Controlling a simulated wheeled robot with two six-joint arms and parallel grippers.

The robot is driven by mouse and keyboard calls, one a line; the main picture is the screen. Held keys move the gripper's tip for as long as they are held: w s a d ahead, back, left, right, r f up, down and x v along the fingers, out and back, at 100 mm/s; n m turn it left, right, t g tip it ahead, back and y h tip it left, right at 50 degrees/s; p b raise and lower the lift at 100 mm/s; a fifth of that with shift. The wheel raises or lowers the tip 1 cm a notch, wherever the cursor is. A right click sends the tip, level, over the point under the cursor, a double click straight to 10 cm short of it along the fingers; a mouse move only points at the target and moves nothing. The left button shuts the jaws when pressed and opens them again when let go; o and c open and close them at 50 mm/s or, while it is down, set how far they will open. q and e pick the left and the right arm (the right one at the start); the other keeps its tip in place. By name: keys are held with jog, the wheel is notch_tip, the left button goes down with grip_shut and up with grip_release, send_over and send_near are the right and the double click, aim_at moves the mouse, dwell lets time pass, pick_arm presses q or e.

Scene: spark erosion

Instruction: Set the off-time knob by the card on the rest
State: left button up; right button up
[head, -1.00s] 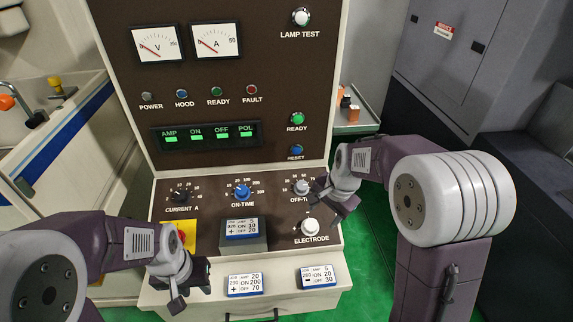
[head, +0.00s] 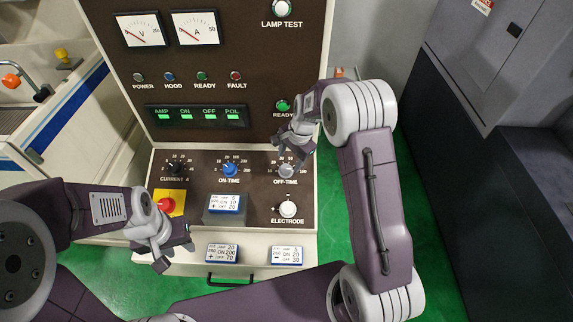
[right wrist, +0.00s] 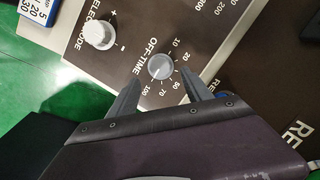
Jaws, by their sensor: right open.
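The grey off-time knob (head: 286,171) sits on the sloping brown panel, right of the blue on-time knob (head: 230,170). In the right wrist view the off-time knob (right wrist: 160,66) lies just beyond and between my right fingertips, with its scale around it. My right gripper (head: 298,146) is open and empty, just above the knob in the head view; its fingers (right wrist: 163,92) do not touch it. Its pointer setting is unclear. The card (head: 224,204) on the grey rest (head: 222,220) appears to read ON 10, OFF 20. My left gripper (head: 168,252) hovers at the panel's lower left.
Two other cards, left (head: 222,253) and right (head: 286,255), lie on the ledge below. The white electrode knob (head: 288,208), black current knob (head: 176,170) and red stop button (head: 167,204) are nearby. The green ready button (head: 282,105) is above, near my right arm.

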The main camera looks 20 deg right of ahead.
aim_at(287, 169)
jog(key=p+x, duration=0.1)
jog(key=x, duration=0.4)
jog(key=shift+w+f+p, duration=0.2)
jog(key=shift+f+p, duration=0.15)
jog(key=shift+a+f, duration=0.2)
jog(key=shift+f, duration=0.05)
jog(key=shift+d, duration=0.2)
jog(key=shift+c, duration=1)
jog(key=c, duration=0.6)
jog(key=shift+s, duration=0.1)
grip_shut()
